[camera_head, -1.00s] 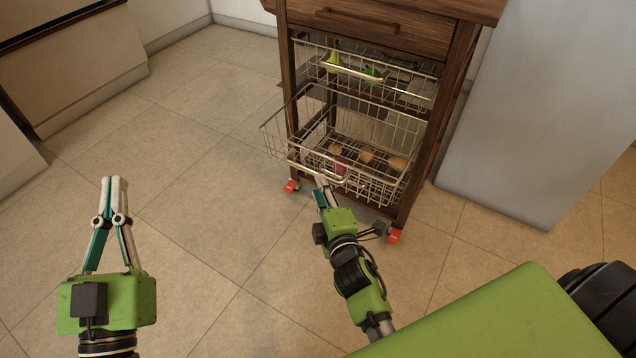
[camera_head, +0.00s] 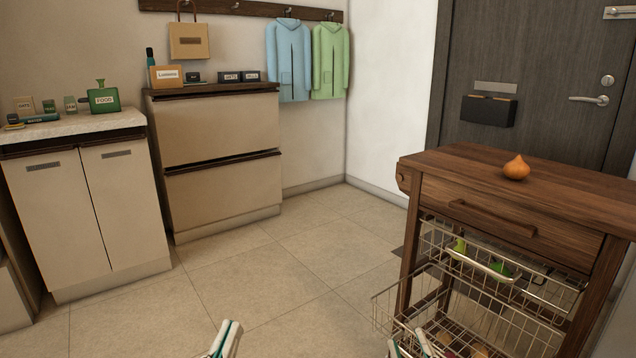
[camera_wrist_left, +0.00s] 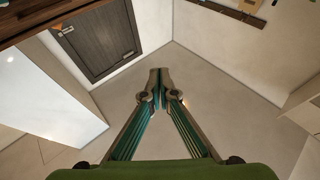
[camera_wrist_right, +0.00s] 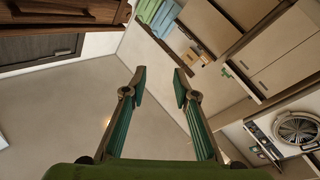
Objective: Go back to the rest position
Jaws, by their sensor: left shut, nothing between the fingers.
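My left gripper (camera_head: 226,337) shows only its fingertips at the bottom edge of the head view. In the left wrist view its fingers (camera_wrist_left: 159,77) meet, shut and empty, with bare floor beyond. My right gripper (camera_head: 410,345) shows its fingertips at the bottom edge of the head view, in front of the lower wire basket (camera_head: 392,302) as seen from the head. In the right wrist view its fingers (camera_wrist_right: 160,76) stand apart with nothing between them. Both arms are otherwise below the head view.
A wooden kitchen cart (camera_head: 470,172) with an onion (camera_head: 517,168) on top stands at right. Its upper wire basket (camera_head: 470,240) holds green items. Cabinets (camera_head: 220,150) line the back left. Coats (camera_head: 289,62) hang on the wall, beside a dark door (camera_head: 540,70). The middle floor is clear.

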